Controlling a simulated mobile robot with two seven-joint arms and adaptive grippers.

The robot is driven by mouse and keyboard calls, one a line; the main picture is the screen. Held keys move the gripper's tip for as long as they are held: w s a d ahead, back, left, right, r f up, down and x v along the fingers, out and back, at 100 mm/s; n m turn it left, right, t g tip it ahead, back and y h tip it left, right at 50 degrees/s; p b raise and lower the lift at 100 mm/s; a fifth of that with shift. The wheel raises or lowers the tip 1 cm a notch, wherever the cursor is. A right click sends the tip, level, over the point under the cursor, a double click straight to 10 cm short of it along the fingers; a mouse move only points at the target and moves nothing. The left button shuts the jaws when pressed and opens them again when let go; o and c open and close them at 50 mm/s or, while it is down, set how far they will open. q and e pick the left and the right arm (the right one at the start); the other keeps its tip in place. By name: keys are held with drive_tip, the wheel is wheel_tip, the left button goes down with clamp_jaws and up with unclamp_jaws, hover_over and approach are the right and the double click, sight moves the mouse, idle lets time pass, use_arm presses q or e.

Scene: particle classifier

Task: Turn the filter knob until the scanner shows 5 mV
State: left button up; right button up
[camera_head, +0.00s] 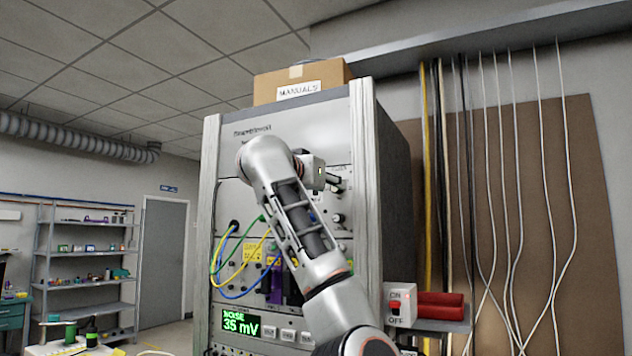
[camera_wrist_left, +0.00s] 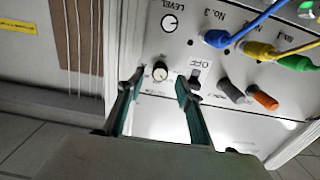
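The scanner readout (camera_head: 240,323) on the rack shows "NOISE 35 mV" in green. My left gripper (camera_head: 332,180) reaches the upper right of the rack's front panel. In the left wrist view my left gripper (camera_wrist_left: 160,80) is open, its two fingers apart. A small black knob with a pale face (camera_wrist_left: 160,72) shows between the fingertips, with gaps on both sides. Its label is too small or hidden to read, so I cannot tell whether it is the filter knob. My right gripper is in neither view.
A LEVEL knob (camera_wrist_left: 169,22) and an OFF switch (camera_wrist_left: 195,78) are close to the fingers. Blue (camera_wrist_left: 240,28), yellow and green cable plugs sit beside them. A red-and-white ON/OFF switch box (camera_head: 400,304) stands right of the rack.

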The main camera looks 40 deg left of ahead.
use_arm(q)
drive_tip(key=v, duration=0.8)
drive_tip(key=shift+s, duration=0.3)
drive_tip(key=shift+d+f, duration=0.1)
drive_tip(key=shift+d, duration=0.05)
